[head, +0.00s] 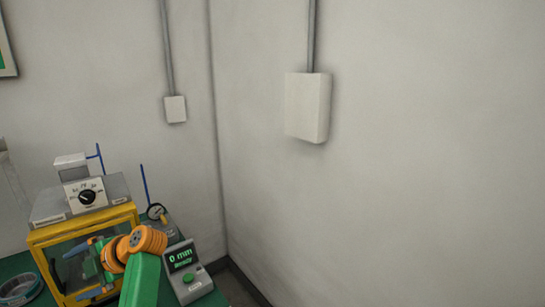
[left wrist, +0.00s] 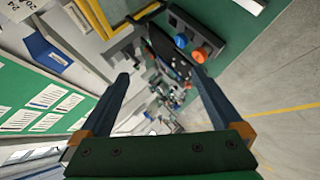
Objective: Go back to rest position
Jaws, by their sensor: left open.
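My left gripper (head: 80,270) is at the lower left of the head view, in front of the yellow-framed machine (head: 82,226). Its two dark blue fingers point left, and my green and orange wrist follows behind them. In the left wrist view the gripper (left wrist: 158,82) has its fingers spread wide apart. No object is clearly held between them; a cluttered background shows through the gap. My right gripper is in neither view.
A display unit reading "0 mm Ready" (head: 188,272) stands right of my wrist on the green table. A round container (head: 20,289) is at lower left. White wall boxes (head: 307,107) hang above. The wrist view shows blue (left wrist: 181,41) and orange (left wrist: 199,56) knobs and open floor (left wrist: 280,80).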

